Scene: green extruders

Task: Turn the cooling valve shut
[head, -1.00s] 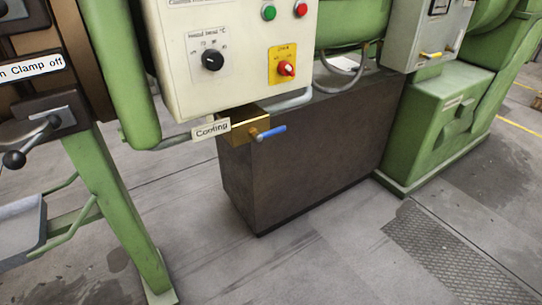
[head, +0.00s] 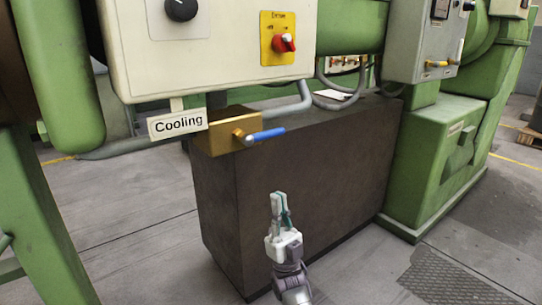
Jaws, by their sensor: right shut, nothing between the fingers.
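The cooling valve is a brass block (head: 220,137) under the cream control box, with a blue lever handle (head: 268,134) pointing right and slightly up. A white "Cooling" label (head: 178,123) hangs to its left. My right gripper (head: 278,198) is in the lower middle of the head view, below the lever and apart from it. Its fingers point up, are shut and hold nothing. My left gripper is not in view.
A cream control box (head: 215,85) with a red rotary switch (head: 284,43) hangs above the valve. A dark brown block (head: 320,165) stands behind my right gripper. A green machine frame (head: 45,215) is at the left. Grey floor lies in front.

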